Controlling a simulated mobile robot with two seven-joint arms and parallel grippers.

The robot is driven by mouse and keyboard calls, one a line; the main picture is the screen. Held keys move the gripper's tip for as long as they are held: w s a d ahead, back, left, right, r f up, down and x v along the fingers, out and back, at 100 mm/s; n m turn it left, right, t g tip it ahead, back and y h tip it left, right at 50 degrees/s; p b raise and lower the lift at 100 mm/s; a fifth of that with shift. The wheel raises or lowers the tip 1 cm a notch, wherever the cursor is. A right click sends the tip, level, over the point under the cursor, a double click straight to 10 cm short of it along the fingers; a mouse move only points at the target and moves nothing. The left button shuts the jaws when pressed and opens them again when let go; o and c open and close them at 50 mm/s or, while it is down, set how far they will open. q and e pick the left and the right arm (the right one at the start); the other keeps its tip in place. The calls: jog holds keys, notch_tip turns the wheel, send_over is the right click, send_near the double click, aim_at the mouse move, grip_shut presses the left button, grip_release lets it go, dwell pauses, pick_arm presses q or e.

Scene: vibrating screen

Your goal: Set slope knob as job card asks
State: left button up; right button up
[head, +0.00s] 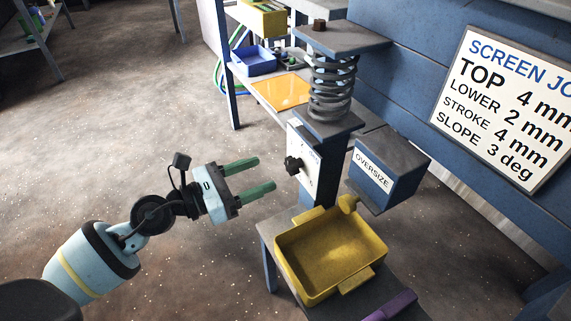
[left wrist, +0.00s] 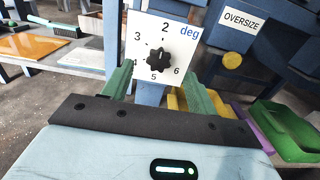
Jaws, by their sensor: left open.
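The slope knob (head: 293,165) is a black lobed knob on a white dial plate (head: 301,146), on the blue post below the coil spring. In the left wrist view the knob (left wrist: 160,58) sits amid the numbers 2 to 6 and "deg". A small pale mark near its top seems to face the 2, but is too small to be sure. The job card (head: 503,108) reads top 4 mm, lower 2 mm, stroke 4 mm, slope 3 deg. My left gripper (head: 266,173) is open and empty, its green fingers pointing at the knob, just short of it. My right gripper is out of view.
A blue OVERSIZE box (head: 390,166) juts out right of the dial. Below stands a yellow tray (head: 328,262) on a grey stand, with a purple item (head: 391,305) beside it. A shelf behind holds a blue bin (head: 253,61) and an orange sheet (head: 283,92).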

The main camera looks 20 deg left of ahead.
aim_at(288, 163)
pick_arm(q)
jog(key=x, duration=0.6)
jog(key=shift+w+d, duration=0.4)
jog(key=shift+w, duration=0.05)
jog(key=shift+c, duration=0.5)
jog(key=c, duration=0.9)
jog(key=shift+p, duration=0.3)
